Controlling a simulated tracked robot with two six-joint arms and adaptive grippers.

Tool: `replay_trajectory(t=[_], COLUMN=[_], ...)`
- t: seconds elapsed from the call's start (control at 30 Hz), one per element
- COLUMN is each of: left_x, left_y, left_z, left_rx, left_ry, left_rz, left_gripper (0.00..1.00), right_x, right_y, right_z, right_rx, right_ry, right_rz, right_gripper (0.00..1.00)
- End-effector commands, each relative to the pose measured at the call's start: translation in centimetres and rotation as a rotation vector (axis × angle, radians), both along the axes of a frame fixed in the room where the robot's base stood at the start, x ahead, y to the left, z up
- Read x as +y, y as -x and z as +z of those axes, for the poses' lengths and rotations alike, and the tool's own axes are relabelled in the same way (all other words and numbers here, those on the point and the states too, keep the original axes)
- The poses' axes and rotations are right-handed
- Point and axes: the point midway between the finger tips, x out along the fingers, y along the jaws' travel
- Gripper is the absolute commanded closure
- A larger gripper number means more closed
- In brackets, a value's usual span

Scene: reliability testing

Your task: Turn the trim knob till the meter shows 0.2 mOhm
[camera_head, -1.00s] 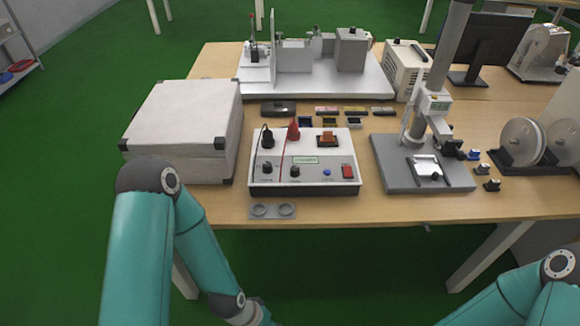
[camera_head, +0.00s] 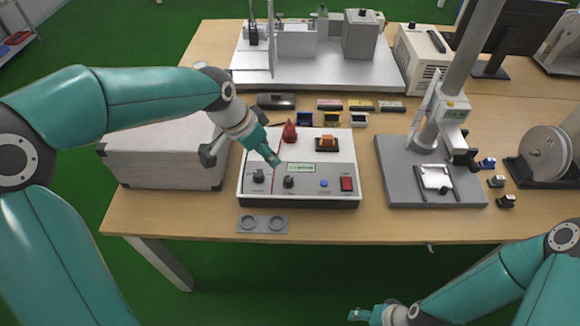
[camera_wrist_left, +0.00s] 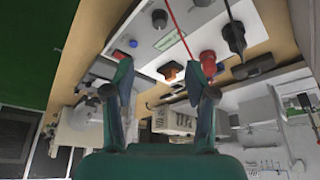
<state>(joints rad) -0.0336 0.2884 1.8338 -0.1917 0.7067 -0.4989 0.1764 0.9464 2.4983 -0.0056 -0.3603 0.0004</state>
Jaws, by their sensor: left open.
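The meter box (camera_head: 310,200) is a white panel on the table's front half, with a small greenish display (camera_head: 302,168); its reading is too small to make out. Two black knobs, a left one (camera_head: 258,176) and a middle one (camera_head: 288,182), sit along its front. Their labels are unreadable, so I cannot tell which is the trim knob. My left gripper (camera_head: 275,160) is over the panel, just behind the knobs. In the left wrist view it (camera_wrist_left: 160,72) is open and empty, fingers apart. My right gripper (camera_head: 356,314) is low in front of the table.
The panel also has a blue button (camera_head: 323,184), a red switch (camera_head: 347,184), a red plug (camera_head: 289,131), an orange part (camera_head: 327,142) and a black plug (camera_wrist_left: 235,38). A grey case (camera_head: 160,160) stands left, a press stand (camera_head: 405,185) right. A grey two-hole plate (camera_head: 262,224) lies in front.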

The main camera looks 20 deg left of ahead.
Motion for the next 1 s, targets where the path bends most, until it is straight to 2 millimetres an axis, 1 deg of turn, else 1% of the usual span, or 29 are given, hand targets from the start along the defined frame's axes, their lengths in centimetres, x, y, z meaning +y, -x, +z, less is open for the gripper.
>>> replay_trajectory(t=[0.07,0.27,0.6,0.7,0.83,1.0], left_x=[-0.1,-0.8,-2.3,-2.6,-3.0,-3.2], left_y=[-0.2,-1.1,-3.3,-3.9,-4.5,-5.0], left_z=[-0.5,-3.5,-10.4,-12.1,-13.8,-15.0], left_rx=[0.003,0.007,0.009,0.007,0.005,0.002], left_ry=[-0.003,-0.002,0.0,0.001,0.001,0.001], left_rz=[-0.005,-0.003,0.002,0.003,0.004,0.005], left_gripper=[0.44,0.44,0.44,0.44,0.44,0.44], right_x=[0.0,0.0,0.0,0.0,0.0,0.0], right_y=[0.1,0.1,0.0,0.0,0.0,0.0], right_z=[0.1,0.5,1.5,1.8,2.0,2.1], right_rx=[0.002,0.002,0.001,0.001,0.001,0.001], right_ry=[0.0,0.0,0.0,0.0,0.0,0.0], right_rz=[0.001,0.001,0.0,0.0,0.0,0.0], right_gripper=[0.41,0.41,0.41,0.41,0.41,0.41])
